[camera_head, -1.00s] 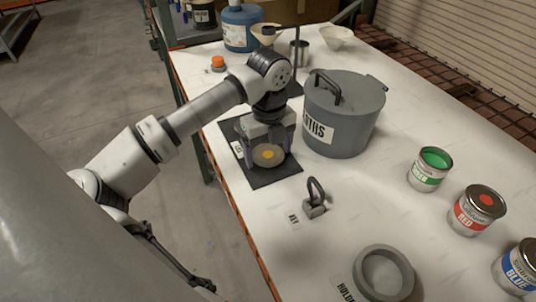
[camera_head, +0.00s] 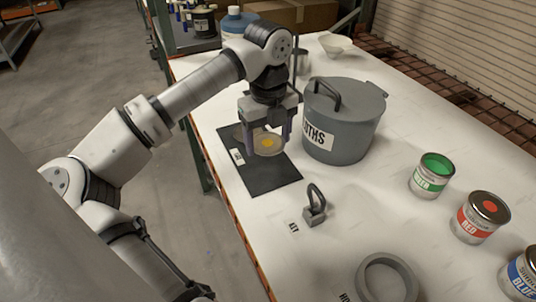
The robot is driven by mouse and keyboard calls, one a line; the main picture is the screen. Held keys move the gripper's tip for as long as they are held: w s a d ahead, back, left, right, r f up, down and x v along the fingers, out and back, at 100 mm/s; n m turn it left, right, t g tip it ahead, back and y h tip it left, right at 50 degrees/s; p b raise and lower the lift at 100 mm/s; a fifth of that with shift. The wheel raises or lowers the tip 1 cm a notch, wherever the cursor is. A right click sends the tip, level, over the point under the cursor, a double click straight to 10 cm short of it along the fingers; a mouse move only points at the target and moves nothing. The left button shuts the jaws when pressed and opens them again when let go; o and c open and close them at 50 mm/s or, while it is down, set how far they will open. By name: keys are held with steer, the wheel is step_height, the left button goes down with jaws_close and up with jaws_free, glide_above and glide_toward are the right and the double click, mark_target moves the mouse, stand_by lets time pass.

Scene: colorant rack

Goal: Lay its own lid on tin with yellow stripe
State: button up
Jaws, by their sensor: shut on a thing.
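My gripper (camera_head: 267,138) is shut on a round metal lid with a yellow dot (camera_head: 268,146). The gripper's fingers stand on both sides of the lid. No tin with a yellow stripe shows in this view.
A large grey lidded pot (camera_head: 345,125) stands close right of my gripper. A key-like tool with a loop handle (camera_head: 315,207) and a grey ring holder (camera_head: 386,275) are nearer. Open green (camera_head: 430,176), lidded red (camera_head: 480,217) and cut-off blue (camera_head: 522,274) tins stand right.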

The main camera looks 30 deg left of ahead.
mark_target(267, 144)
step_height(267, 144, up, 14)
steer(key=b, duration=0.1)
steer(key=shift+b, duration=0.35)
steer(key=shift+s, duration=0.15)
